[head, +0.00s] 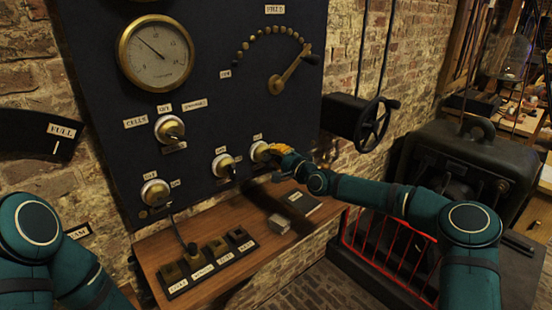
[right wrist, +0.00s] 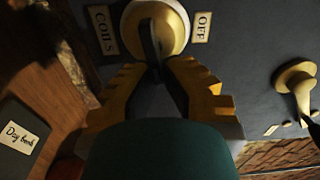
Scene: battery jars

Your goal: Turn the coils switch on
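The coils switch is a round brass knob (head: 258,152) at the lower right of the dark panel. In the right wrist view its pale round base (right wrist: 168,14) carries a dark lever (right wrist: 154,45), between a COILS label (right wrist: 103,33) and an OFF label (right wrist: 202,27). My right gripper (head: 277,150) is at this switch. In the right wrist view its yellow fingers (right wrist: 158,68) converge on the lever's end, one on each side, and look closed on it. The fingers partly hide the lever's end. My left gripper is out of view; only its arm shows at the left.
Other brass switches (head: 224,166) sit left on the panel (head: 215,100), below a gauge (head: 156,53) and a dial arm (head: 289,70). A wooden shelf (head: 165,247) with small labelled blocks and a Day book (right wrist: 20,138) lies below. A handwheel (head: 376,124) stands right.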

